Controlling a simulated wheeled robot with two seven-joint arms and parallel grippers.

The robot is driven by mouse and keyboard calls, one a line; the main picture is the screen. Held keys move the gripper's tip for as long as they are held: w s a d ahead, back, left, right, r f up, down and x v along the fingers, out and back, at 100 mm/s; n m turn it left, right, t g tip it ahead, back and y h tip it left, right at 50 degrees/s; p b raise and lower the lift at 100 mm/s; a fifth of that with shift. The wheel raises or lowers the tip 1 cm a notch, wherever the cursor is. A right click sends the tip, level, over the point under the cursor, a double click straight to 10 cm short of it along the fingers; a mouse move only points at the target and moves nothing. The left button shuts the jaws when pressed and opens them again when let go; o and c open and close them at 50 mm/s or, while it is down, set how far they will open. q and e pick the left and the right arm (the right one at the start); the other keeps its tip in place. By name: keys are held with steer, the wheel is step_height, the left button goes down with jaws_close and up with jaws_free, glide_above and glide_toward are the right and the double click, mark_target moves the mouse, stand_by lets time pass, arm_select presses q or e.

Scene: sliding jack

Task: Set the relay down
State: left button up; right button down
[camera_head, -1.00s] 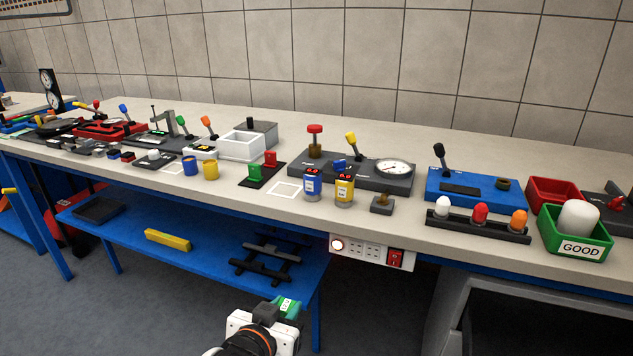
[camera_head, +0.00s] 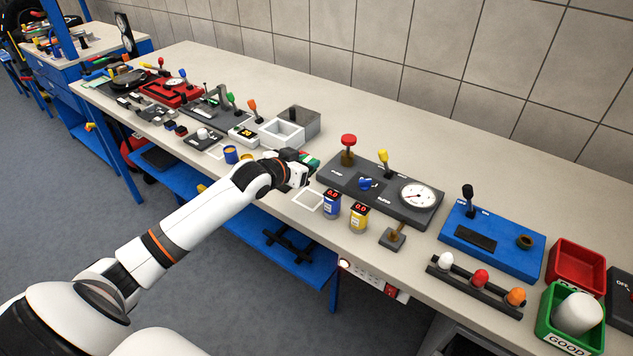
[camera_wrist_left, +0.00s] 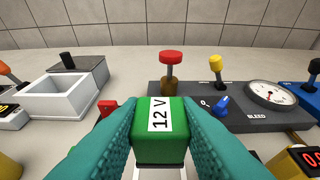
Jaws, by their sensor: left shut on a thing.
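The relay is a green block with a white "12 V" label, seen in the wrist view (camera_wrist_left: 174,118) and partly at the gripper's tip in the head view (camera_head: 312,159). My left gripper (camera_head: 306,163) is shut on it; teal finger pads press both sides in the wrist view. The relay is held over the bench's front part. A white square outline (camera_head: 309,200) on the bench lies just to the right of and nearer than the gripper; part of it shows below the relay in the wrist view (camera_wrist_left: 183,174). My right gripper is not in view.
A grey panel with a red knob (camera_head: 348,142) and gauge (camera_head: 417,195) stands right of the gripper. A white open box (camera_head: 283,134) is behind. A red block (camera_wrist_left: 106,108) shows left of the relay.

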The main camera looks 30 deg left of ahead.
mark_target(308, 200)
arm_select(q)
steer(key=f, duration=0.1)
steer(key=w+f, duration=0.1)
steer(key=f, duration=0.1)
steer(key=shift+w+f, duration=0.2)
steer(key=shift+f, duration=0.1)
steer(key=shift+s+f+p, duration=0.2)
steer(key=shift+s+f, duration=0.05)
steer(key=shift+f, duration=0.3)
steer(key=shift+s+f+p, duration=0.15)
steer(key=shift+s+f, duration=0.05)
steer(key=shift+f, duration=0.3)
steer(key=shift+s+f, duration=0.15)
steer(key=shift+f, duration=0.05)
steer(key=f, duration=0.4)
steer(key=shift+w, duration=0.3)
steer(key=shift+s, duration=0.15)
steer(key=shift+f, duration=0.15)
steer(key=o, duration=0.9)
steer(key=shift+o, duration=0.2)
